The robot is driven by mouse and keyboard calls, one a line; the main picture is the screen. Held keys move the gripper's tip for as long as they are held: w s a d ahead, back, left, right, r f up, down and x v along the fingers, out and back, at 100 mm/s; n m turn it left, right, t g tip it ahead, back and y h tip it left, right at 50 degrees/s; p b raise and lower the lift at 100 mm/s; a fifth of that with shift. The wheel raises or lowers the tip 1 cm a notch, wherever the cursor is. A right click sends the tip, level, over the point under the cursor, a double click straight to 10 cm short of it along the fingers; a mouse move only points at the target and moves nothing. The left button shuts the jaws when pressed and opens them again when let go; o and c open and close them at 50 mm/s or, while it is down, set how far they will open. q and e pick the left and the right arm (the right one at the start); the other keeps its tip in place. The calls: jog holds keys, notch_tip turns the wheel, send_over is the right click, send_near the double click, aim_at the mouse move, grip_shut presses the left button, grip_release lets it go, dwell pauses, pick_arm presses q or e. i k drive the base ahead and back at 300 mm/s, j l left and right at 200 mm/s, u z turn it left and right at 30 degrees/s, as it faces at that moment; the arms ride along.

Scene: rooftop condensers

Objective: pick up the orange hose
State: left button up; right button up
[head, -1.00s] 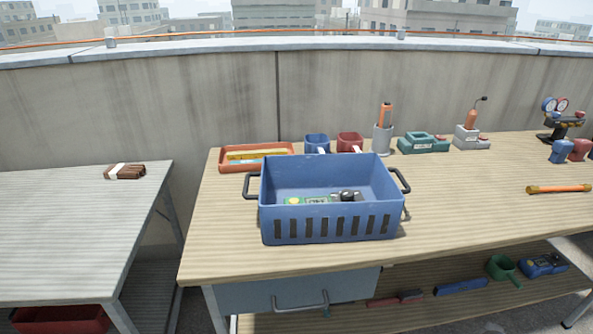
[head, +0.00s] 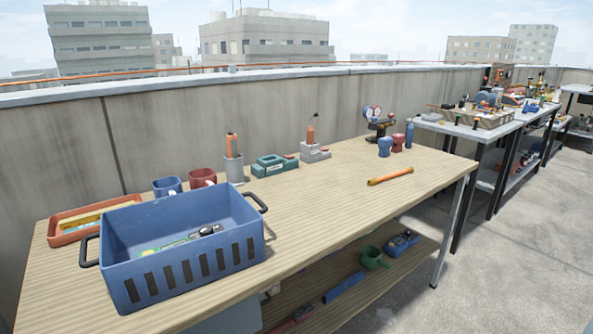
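A short, straight orange hose-like piece (head: 390,176) with yellowish ends lies flat on the wooden workbench (head: 330,205), on its right part. Bare bench top surrounds it. Neither of my grippers is in view.
A blue crate (head: 185,277) with items inside stands at the bench's left, by an orange tray (head: 62,240). Mugs, a holder, a green device (head: 274,165) and a gauge set (head: 378,120) line the back. Grey floor (head: 500,265) is open at right; more tables stand beyond.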

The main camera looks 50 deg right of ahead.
aim_at(372, 180)
jog(key=z, duration=2.2)
jog(key=u, duration=0.75)
jog(key=i+l+u, duration=0.15)
jog(key=l+u, duration=0.25)
jog(key=i+l+u, duration=0.1)
jog(key=l+u, duration=0.55)
jog(key=u, duration=0.2)
jog(key=l+u, duration=0.4)
